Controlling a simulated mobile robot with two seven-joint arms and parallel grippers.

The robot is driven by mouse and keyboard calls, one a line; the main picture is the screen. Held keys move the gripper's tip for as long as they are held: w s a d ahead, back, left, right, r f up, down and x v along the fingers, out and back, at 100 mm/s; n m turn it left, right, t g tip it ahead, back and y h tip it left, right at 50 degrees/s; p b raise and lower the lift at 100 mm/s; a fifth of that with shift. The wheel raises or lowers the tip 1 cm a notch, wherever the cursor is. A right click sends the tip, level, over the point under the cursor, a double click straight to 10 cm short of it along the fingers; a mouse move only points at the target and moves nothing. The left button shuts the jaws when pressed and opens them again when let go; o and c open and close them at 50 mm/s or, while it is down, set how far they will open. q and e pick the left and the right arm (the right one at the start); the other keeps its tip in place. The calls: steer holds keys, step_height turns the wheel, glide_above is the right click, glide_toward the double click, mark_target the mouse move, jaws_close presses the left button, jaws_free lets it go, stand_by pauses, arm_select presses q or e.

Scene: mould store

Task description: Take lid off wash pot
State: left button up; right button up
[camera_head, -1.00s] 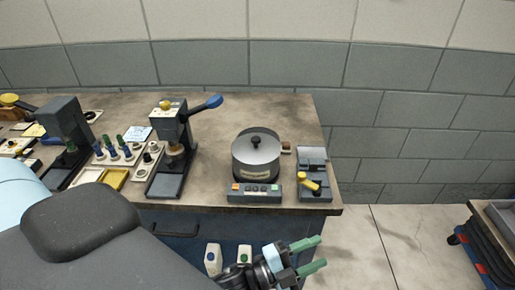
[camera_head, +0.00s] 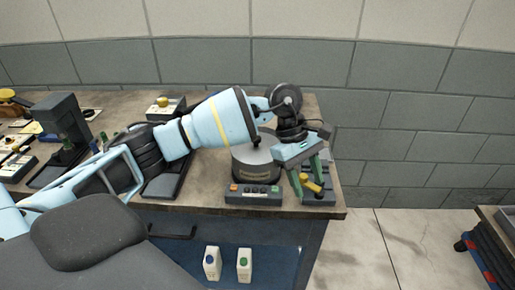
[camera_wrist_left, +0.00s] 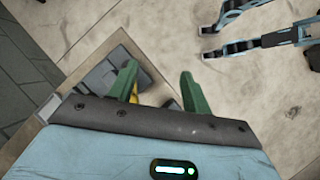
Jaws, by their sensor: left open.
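The wash pot (camera_head: 256,172) is a round dark metal pot behind a control panel with coloured buttons (camera_head: 253,194) on the bench. Its grey lid (camera_head: 247,153) with a black knob (camera_head: 257,141) is on top. My left arm passes over the back of the pot and hides part of it. My left gripper (camera_head: 310,188) is open and empty, right of the pot, fingers pointing down over a grey device with a yellow handle (camera_head: 312,185). In the left wrist view the open green fingers (camera_wrist_left: 159,72) show above that device (camera_wrist_left: 104,76); the pot is not clearly visible there.
The bench's right edge (camera_head: 338,210) is close to the gripper, with open floor (camera_head: 385,245) beyond. A press (camera_head: 66,125) stands at the left. A dark stack (camera_head: 490,255) is at far right.

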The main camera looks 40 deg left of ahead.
mark_target(256, 143)
arm_select(q)
steer(key=w+a+r+y, duration=0.1)
steer(key=a+r+y, duration=0.1)
steer(key=a, duration=0.3)
steer(key=w+a+r+t+y, duration=0.1)
steer(key=a+r+y, duration=0.1)
steer(key=a+r, duration=0.3)
steer(key=w+a+r+y, duration=0.1)
steer(key=a+r+y, duration=0.1)
steer(key=a+r, duration=0.2)
steer(key=shift+w+a+r+m+t+y, duration=0.1)
steer(key=shift+w+a+m+t+y, duration=0.1)
steer(key=shift+a, duration=0.45)
steer(key=shift+w+a+m+t+y, duration=0.1)
steer(key=shift+w+a+m+t, duration=0.1)
steer(key=shift+a, duration=0.4)
steer(key=shift+w+a+f, duration=0.1)
steer(key=shift+a+f, duration=0.05)
steer(key=shift+f, duration=1.8)
steer(key=shift+w+a+f, duration=0.1)
steer(key=shift+a+f, duration=0.05)
steer(key=shift+f, duration=1.8)
steer(key=shift+c, duration=0.4)
jaws_close()
